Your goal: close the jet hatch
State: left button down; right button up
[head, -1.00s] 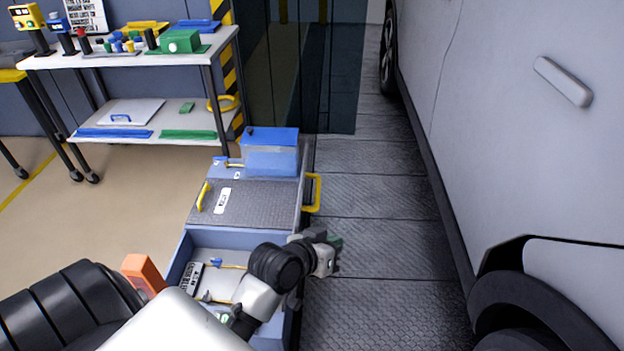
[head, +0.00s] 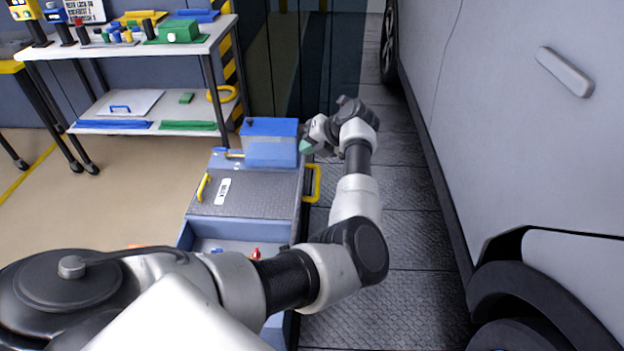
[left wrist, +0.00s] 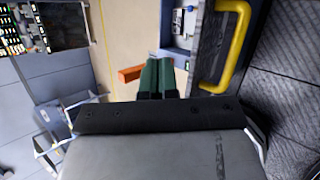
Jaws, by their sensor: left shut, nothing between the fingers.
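A blue cabinet stands beside the car, with a dark textured panel (head: 245,194) on top. The panel lies flat and carries a white label and a yellow handle (head: 203,187) at its left. I cannot tell for sure which part is the jet hatch. The cabinet's front compartment (head: 236,230) is open at the top and partly hidden by my arm. My left gripper (head: 306,146) is shut and empty, beside the right side of the blue box (head: 271,148) at the cabinet's back. Its green fingertips (left wrist: 157,75) are together in the left wrist view. My right gripper is out of view.
A yellow handle (head: 312,184) sticks out of the cabinet's right side, below my gripper; a large yellow handle (left wrist: 226,45) shows close in the left wrist view. The car (head: 520,150) bounds the right. A workbench (head: 130,50) stands at the back left.

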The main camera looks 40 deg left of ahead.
pick_arm(q)
jog(key=w+d+g+h, duration=0.1)
jog(key=d+h, duration=0.4)
jog(key=d, duration=0.4)
jog(key=p, duration=0.1)
send_over(315, 194)
jog(key=w+d, duration=0.2)
jog(key=d, duration=0.1)
jog(key=f, duration=0.7)
jog(key=shift+s+f, duration=0.2)
jog(key=shift+f, duration=0.1)
jog(key=a, duration=0.1)
jog(key=s+a+p, duration=0.1)
jog(key=a, duration=0.1)
jog(key=shift+s+p, duration=0.3)
jog(key=shift+s+a, duration=0.25)
jog(key=shift+a, duration=0.1)
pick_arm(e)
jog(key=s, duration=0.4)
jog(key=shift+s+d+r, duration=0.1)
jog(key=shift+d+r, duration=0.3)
pick_arm(q)
jog(key=shift+a, duration=0.1)
